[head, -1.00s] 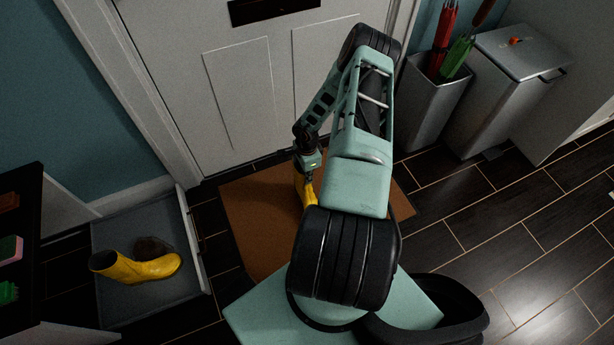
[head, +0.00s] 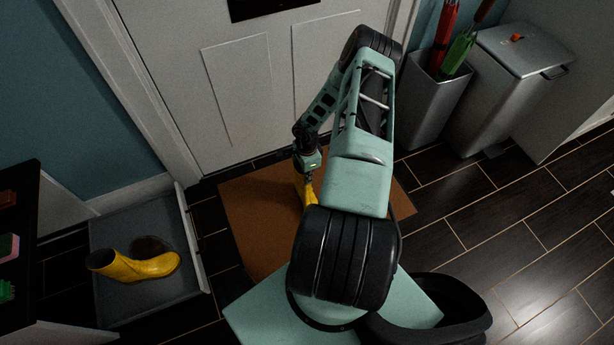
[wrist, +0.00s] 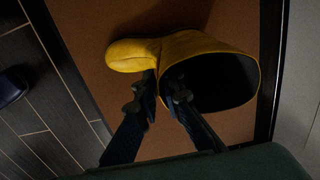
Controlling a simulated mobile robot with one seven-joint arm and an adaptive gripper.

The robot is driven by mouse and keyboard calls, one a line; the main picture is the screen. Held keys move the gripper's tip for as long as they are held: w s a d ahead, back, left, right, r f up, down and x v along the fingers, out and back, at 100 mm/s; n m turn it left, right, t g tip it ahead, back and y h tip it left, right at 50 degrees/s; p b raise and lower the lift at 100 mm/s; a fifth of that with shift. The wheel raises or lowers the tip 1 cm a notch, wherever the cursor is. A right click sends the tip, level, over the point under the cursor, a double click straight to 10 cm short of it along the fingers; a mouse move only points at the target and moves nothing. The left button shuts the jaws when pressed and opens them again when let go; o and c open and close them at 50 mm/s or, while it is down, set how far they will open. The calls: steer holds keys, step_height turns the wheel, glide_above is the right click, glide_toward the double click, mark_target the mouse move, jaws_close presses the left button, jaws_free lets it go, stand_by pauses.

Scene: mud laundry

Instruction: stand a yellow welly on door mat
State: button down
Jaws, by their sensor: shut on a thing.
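A yellow welly (head: 302,188) is over the brown door mat (head: 252,222), in front of the white door; my arm hides much of it. In the wrist view the same welly (wrist: 195,45) has its toe to the left and its dark opening to the right, with the mat (wrist: 100,25) behind it. My gripper (wrist: 165,85) is shut on it near the rim. I cannot tell whether the sole touches the mat. Another yellow welly (head: 135,267) lies on its side in a grey tray (head: 120,305) at the left.
A dark brown object (head: 150,244) lies in the tray behind the lying welly. A grey umbrella bin (head: 432,100) and a lidded metal bin (head: 500,95) stand at the back right. A dark shelf (head: 22,210) is at the left edge. The floor at right is clear.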

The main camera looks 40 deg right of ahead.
stand_by(0.5)
steer(key=shift+f+b, duration=0.3)
steer(key=c, duration=2)
jaws_free()
steer(key=shift+o, duration=0.8)
steer(key=o, duration=0.3)
steer(key=shift+o, duration=0.2)
steer(key=shift+r+p, duration=3.2)
steer(key=shift+r, duration=0.8)
